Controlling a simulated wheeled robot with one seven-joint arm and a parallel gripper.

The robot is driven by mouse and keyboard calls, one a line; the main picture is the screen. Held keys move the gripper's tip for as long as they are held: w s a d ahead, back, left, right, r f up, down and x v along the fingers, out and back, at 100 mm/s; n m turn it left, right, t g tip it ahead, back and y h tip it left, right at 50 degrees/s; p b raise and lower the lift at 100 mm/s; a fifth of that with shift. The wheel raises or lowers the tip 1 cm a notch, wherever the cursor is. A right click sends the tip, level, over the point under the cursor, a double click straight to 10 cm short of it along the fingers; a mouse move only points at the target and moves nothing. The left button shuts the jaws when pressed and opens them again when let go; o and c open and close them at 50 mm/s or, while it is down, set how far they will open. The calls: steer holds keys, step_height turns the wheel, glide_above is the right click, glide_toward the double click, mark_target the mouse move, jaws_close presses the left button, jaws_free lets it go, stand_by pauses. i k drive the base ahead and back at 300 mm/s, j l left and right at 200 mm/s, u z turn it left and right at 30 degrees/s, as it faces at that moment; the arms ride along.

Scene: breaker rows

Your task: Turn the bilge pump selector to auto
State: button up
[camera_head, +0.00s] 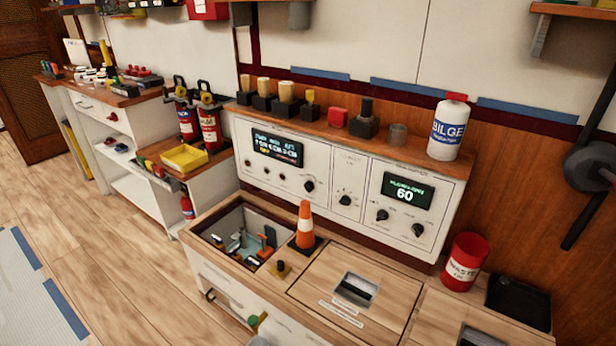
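A white control panel (262,178) stands on the bench, with several black knobs. One knob (345,200) is alone in the middle section under a small label too blurred to read; it may be the bilge pump selector, but I cannot confirm this. Another knob (309,186) is at the lower right of the left section, beside a blue-text display (277,147). Two more knobs (382,215) (417,230) sit under a green display (405,190) reading 60. The knobs' exact pointing directions are too small to tell. My gripper is not in view.
An orange cone (305,225) stands in front of the panel, beside an open hatch (213,238) holding fittings. A white BILGE bottle (448,130) stands on the panel's top shelf. A red waste can (464,262) is at the right. The wooden floor at left is mostly clear.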

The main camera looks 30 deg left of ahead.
mark_target(308, 186)
steer(key=i+j, duration=0.15)
steer(key=j, duration=0.2)
steer(key=i+j, duration=0.15)
steer(key=j, duration=0.25)
steer(key=i+j, duration=0.15)
steer(key=j, duration=0.2)
steer(key=i+j, duration=0.1)
steer(key=j, duration=0.25)
steer(key=i+j, duration=0.15)
steer(key=j, duration=0.2)
steer(key=i+j+z, duration=0.1)
steer(key=j, duration=0.3)
steer(key=i+j, duration=0.2)
steer(key=j, duration=0.15)
steer(key=i+j, duration=0.1)
steer(key=j, duration=0.3)
